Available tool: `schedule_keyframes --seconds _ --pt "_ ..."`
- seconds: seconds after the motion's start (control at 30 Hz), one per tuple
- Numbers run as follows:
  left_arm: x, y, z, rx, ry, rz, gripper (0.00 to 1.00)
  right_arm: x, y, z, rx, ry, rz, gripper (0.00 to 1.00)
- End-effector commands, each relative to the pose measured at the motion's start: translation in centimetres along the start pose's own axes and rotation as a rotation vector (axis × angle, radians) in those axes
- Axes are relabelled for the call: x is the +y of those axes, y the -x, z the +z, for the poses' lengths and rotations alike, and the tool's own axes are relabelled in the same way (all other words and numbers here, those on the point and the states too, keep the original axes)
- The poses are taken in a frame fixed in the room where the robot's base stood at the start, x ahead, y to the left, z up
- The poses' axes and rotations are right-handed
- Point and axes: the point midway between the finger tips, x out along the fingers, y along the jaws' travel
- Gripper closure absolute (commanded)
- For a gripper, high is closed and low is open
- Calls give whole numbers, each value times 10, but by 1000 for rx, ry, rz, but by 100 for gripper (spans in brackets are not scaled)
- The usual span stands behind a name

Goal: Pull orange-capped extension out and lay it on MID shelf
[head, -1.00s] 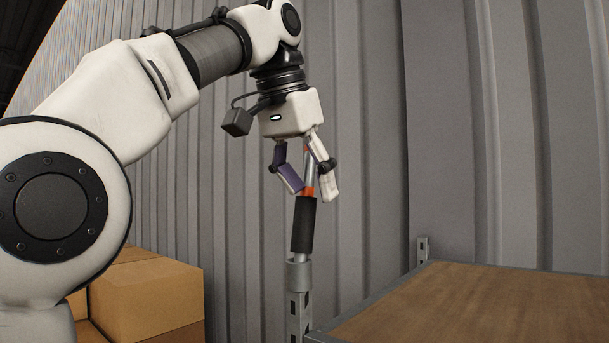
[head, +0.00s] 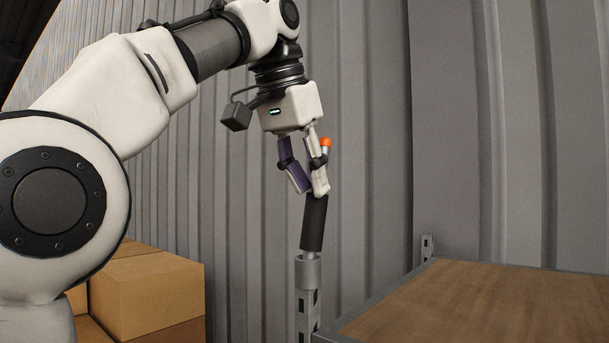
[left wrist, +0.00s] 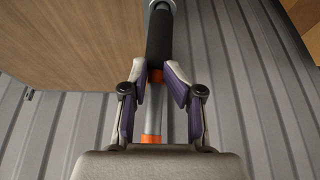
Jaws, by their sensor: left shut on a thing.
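The orange-capped extension is a silver rod with a black sleeve (head: 314,225) and an orange cap (head: 326,142). It stands in a grey collar (head: 308,272) on top of a shelf post and leans slightly right. My left gripper (head: 308,188) is shut on it just above the black sleeve. In the left wrist view the fingertips (left wrist: 164,80) close about an orange band at the sleeve's end, and the sleeve (left wrist: 160,35) runs away toward the collar. The fingers partly hide the rod in the head view. My right gripper is out of view.
A wooden shelf board (head: 480,305) with a grey metal rim lies right of the post; its visible part is bare. I cannot tell which level it is. Cardboard boxes (head: 150,295) are stacked at lower left. A corrugated metal wall (head: 370,150) stands behind.

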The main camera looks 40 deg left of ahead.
Motion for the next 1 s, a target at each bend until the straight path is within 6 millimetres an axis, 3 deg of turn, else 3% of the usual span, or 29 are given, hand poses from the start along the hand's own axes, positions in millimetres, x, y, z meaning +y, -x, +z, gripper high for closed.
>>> schedule_keyframes --seconds 0.13,0.67,1.0 --pt "0 -5 0 -20 -1 2 100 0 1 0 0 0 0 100" --pt "0 25 -12 1 0 -1 100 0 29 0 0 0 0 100" --pt "-1 38 -19 -1 1 -1 100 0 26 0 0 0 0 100"
